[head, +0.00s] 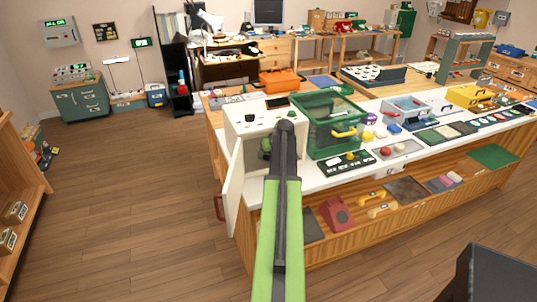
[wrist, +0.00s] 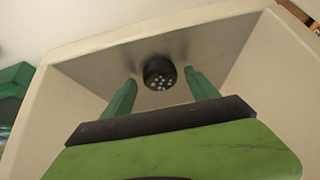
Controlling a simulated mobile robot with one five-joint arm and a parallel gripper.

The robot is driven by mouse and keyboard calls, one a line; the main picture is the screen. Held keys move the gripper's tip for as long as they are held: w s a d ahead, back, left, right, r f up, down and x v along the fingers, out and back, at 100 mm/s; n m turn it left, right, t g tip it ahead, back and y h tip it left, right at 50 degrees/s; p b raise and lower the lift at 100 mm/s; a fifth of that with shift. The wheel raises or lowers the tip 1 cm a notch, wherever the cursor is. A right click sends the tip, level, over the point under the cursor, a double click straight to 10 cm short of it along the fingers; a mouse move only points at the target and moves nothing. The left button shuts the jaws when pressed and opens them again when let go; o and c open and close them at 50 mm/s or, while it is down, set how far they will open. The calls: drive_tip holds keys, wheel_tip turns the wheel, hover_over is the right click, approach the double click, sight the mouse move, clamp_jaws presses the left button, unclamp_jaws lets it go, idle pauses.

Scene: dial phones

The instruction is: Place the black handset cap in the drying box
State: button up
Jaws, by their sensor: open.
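The drying box appears to be the cream box (head: 240,117) on the left end of the white counter, with its door (head: 232,192) swung open. The wrist view looks into its pale interior (wrist: 95,68). The black handset cap (wrist: 160,73), round with small light holes, is inside near the back surface; whether it touches it is unclear. My gripper (wrist: 161,78) reaches into the box, with its green fingers apart on either side of the cap. A gap shows between the cap and each finger. In the head view my arm hides the cap.
A green see-through crate (head: 335,122) stands just right of the box. A dark green tray (head: 347,164) with small parts lies in front of it. An orange case (head: 280,82) is behind. The open door hangs over the counter's left edge; the wooden floor (head: 130,190) left is clear.

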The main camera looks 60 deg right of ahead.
drive_tip(key=s+a, duration=0.2)
drive_tip(key=s, duration=0.1)
drive_tip(key=s+a, duration=0.2)
drive_tip(key=s, duration=0.2)
drive_tip(key=s+a, duration=0.3)
drive_tip(key=shift+s+a+r, duration=0.1)
drive_tip(key=shift+s+r, duration=0.05)
drive_tip(key=shift+r, duration=0.2)
